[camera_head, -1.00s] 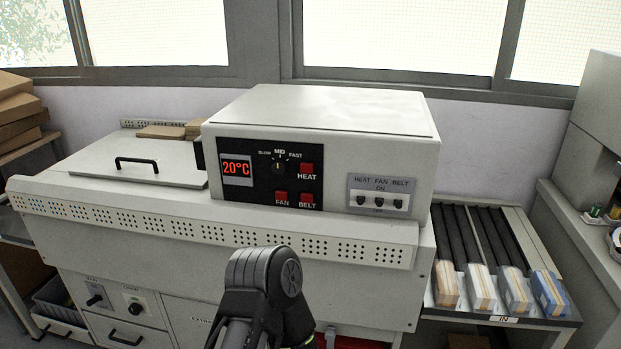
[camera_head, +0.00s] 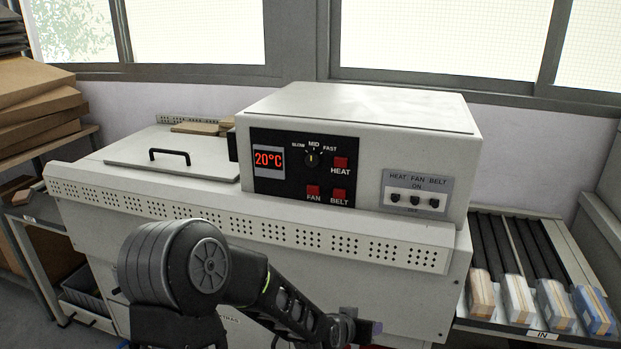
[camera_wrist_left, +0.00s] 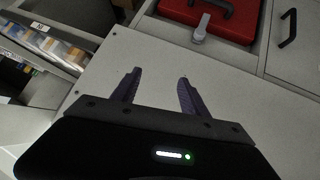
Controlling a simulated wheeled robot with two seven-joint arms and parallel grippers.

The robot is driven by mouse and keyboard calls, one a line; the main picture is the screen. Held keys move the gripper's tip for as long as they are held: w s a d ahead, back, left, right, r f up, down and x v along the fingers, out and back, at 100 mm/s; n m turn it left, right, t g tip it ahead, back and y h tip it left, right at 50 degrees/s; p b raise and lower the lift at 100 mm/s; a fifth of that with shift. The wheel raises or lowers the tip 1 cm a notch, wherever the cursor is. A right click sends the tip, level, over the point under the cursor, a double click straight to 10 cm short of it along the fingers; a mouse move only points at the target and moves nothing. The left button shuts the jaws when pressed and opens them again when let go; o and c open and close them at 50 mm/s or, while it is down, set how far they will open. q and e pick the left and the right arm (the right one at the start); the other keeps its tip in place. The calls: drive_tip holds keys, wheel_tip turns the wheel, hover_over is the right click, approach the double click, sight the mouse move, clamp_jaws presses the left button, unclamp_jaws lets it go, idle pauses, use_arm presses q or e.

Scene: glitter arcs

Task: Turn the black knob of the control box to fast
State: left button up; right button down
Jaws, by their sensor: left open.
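The control box (camera_head: 355,110) is a cream-white housing on the large machine, with a black panel on its front. The small black knob (camera_head: 311,159) sits on that panel under the labels SLOW, MID and FAST, and its white mark points up at MID. My left arm comes in from the lower left. My left gripper (camera_head: 375,328) is below and right of the knob, well apart from it. In the left wrist view the left gripper (camera_wrist_left: 159,76) is open and empty, before a pale machine panel. My right gripper is not in view.
The 20°C display (camera_head: 268,160) and red HEAT (camera_head: 341,163), FAN (camera_head: 313,190) and BELT (camera_head: 339,195) buttons surround the knob. A switch plate (camera_head: 416,192) is to the right. A perforated ledge (camera_head: 250,227) juts out below. A red case (camera_wrist_left: 172,12) shows in the left wrist view.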

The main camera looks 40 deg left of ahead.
use_arm(q)
drive_tip(key=w+a+r+t+y, duration=0.1)
drive_tip(key=a+r, duration=0.3)
drive_tip(key=r, duration=0.2)
drive_tip(key=w+a+r+t+y+b, duration=0.1)
drive_tip(key=a+r, duration=0.2)
drive_tip(key=r, duration=0.3)
drive_tip(key=w+a+r+t+y, duration=0.1)
drive_tip(key=a+r+t, duration=0.1)
drive_tip(key=a+r, duration=0.2)
drive_tip(key=shift+w+a+r, duration=0.15)
drive_tip(key=shift+r, duration=0.3)
drive_tip(key=shift+w+a+r, duration=0.15)
drive_tip(key=shift+r, duration=0.3)
drive_tip(key=m+t+y, duration=0.1)
drive_tip(key=t+y, duration=0.2)
approach(311, 161)
drive_tip(key=w, duration=0.1)
drive_tip(key=shift+w+a+m+b, duration=0.1)
drive_tip(key=shift+w+m+b, duration=0.05)
drive_tip(key=shift+m+b, duration=0.2)
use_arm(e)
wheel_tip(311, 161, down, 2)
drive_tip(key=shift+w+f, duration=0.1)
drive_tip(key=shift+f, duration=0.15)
